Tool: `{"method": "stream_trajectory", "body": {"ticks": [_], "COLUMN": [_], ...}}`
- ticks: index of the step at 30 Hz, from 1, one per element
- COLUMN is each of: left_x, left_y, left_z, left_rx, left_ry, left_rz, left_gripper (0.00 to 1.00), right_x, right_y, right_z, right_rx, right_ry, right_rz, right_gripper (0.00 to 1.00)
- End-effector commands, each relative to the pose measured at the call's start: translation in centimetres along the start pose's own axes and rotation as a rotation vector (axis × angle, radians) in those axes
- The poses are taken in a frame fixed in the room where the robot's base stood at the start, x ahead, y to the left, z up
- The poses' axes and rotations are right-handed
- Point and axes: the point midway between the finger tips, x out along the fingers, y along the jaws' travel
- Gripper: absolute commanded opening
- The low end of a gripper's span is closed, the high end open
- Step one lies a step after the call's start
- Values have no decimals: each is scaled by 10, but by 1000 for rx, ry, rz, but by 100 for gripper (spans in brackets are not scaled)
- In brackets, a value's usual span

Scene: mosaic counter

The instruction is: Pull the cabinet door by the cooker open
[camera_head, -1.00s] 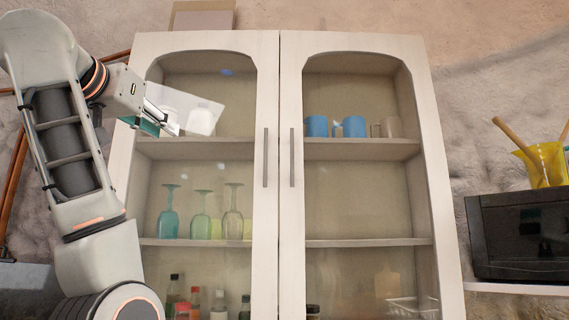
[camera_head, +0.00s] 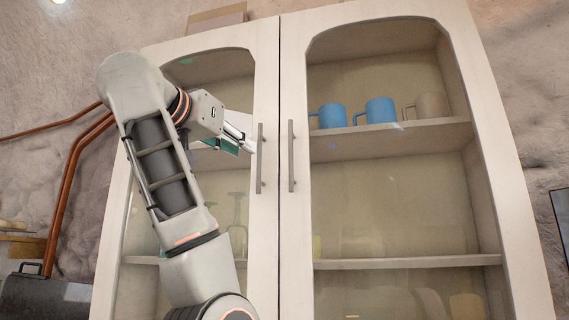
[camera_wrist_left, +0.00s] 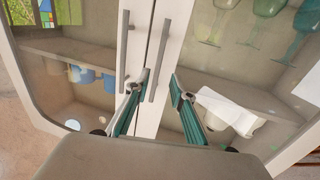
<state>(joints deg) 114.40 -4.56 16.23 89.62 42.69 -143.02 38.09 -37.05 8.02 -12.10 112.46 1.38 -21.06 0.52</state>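The white cabinet has two glass-fronted doors, both shut. The left door (camera_head: 266,95) carries a vertical grey bar handle (camera_head: 260,158) at its inner edge. The right door (camera_head: 293,90) has a matching handle (camera_head: 291,156) beside it. My left gripper (camera_head: 246,143) is in front of the left door, just left of its handle in the head view. In the left wrist view, its fingers (camera_wrist_left: 158,80) are apart, and the left door's handle (camera_wrist_left: 157,60) appears between the fingertips. Contact cannot be told. The right door's handle (camera_wrist_left: 123,50) lies outside the fingers. My right gripper is not in view.
Blue mugs (camera_head: 375,111) and a beige mug (camera_head: 431,105) stand on a shelf behind the right door. Stemmed glasses (camera_wrist_left: 263,22) and a white object (camera_wrist_left: 230,112) show behind the left door. Copper pipes (camera_head: 62,190) run along the wall at left.

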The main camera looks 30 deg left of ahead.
Motion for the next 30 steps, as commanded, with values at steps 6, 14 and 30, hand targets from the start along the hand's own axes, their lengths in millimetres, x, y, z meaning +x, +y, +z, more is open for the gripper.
{"method": "stream_trajectory", "body": {"ticks": [6,14,30], "left_x": [2,36,78], "left_y": [-1,-2,0], "left_z": [-1,-2,0], "left_rx": [0,0,1], "left_ry": [0,-3,1], "left_rz": [-2,-4,0], "left_gripper": [23,23,23], "right_x": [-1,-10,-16], "right_y": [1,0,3], "right_z": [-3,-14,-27], "right_rx": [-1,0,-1], "right_ry": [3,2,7], "right_rz": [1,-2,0], "right_gripper": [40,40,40]}}
